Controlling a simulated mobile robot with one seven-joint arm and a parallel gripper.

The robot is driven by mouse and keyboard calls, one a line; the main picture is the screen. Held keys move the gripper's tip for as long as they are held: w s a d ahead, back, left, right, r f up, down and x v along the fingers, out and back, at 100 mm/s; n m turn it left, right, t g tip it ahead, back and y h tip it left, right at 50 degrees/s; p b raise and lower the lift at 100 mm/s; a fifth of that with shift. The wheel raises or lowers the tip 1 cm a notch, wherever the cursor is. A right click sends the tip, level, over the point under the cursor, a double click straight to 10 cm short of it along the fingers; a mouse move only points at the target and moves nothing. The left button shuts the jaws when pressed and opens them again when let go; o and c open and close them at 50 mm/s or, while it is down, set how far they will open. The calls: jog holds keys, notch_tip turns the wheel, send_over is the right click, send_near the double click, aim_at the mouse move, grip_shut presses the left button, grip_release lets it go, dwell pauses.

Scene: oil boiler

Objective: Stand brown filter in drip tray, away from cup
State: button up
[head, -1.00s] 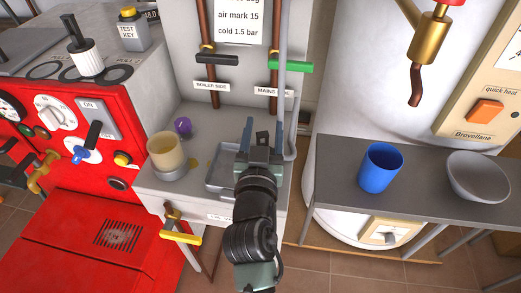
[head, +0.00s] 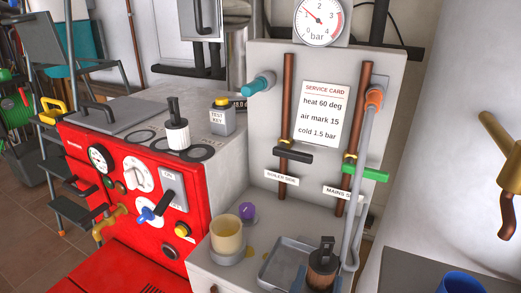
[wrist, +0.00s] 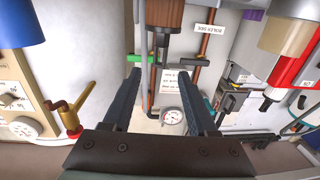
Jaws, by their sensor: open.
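The brown filter (head: 320,274) with its dark cap stands upright in the right part of the grey drip tray (head: 272,264) in the head view. Its base is at the bottom edge of the picture, so its contact is hard to see. The cream cup (head: 227,238) stands on a round grey base left of the tray, clearly apart from the filter.
A purple knob (head: 247,211) and yellow spots lie near the cup. Copper pipes with black (head: 293,153) and green (head: 365,173) handles rise behind the tray, and a grey pipe runs close to its right. The red boiler (head: 130,180) is left. A blue cup (head: 461,282) is at lower right.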

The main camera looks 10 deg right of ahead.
jog(key=w+a+r+n+t+y, duration=0.1)
jog(key=w+a+r+t, duration=0.1)
jog(key=r, duration=0.7)
jog(key=w+a+r+t+y, duration=0.1)
jog(key=w+a+r+t, duration=0.15)
jog(key=r, duration=0.75)
jog(key=s+a+r+n+t+y, duration=0.1)
jog(key=s+a+r+t+y, duration=0.1)
jog(key=r, duration=0.5)
jog(key=s+a+r+n+t+y, duration=0.2)
jog(key=s+a+r+t, duration=0.1)
jog(key=r, duration=0.5)
jog(key=s+a+r+n+t+y, duration=0.1)
jog(key=s+a+r+t+y, duration=0.1)
jog(key=r, duration=0.5)
jog(key=shift+s+a+r+n+y, duration=0.25)
jog(key=shift+a+n+y, duration=0.2)
jog(key=shift+a, duration=0.3)
